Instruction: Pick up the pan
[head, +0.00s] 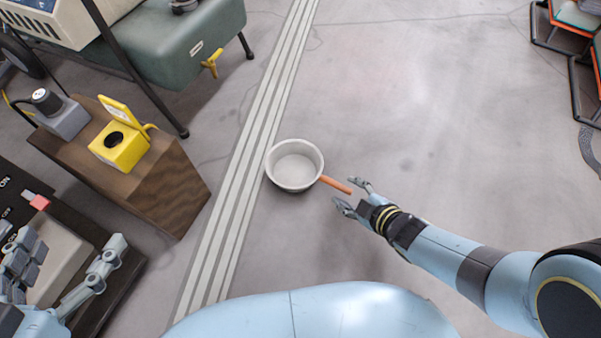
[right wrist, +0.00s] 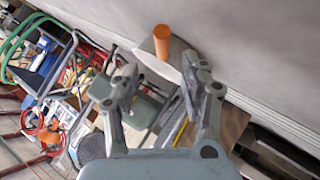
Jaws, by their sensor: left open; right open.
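The pan (head: 295,170) is a round, light grey-white vessel with an orange handle (head: 335,185) pointing right and down in the head view. It is upright and looks empty, beside the pale floor stripes; what it rests on is hidden. My right gripper (head: 351,193) is open just off the handle's end, apart from the pan. In the right wrist view the orange handle (right wrist: 161,42) shows beyond the open fingers (right wrist: 160,78), with part of the pan behind it. My left gripper (head: 68,243) is open and empty at the lower left, far from the pan.
A wooden block (head: 165,190) with a yellow open-lidded box (head: 118,148) stands left of the stripes. A green tank (head: 190,50) on dark legs is at the upper left. Orange-and-black frames (head: 557,35) stand at the upper right.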

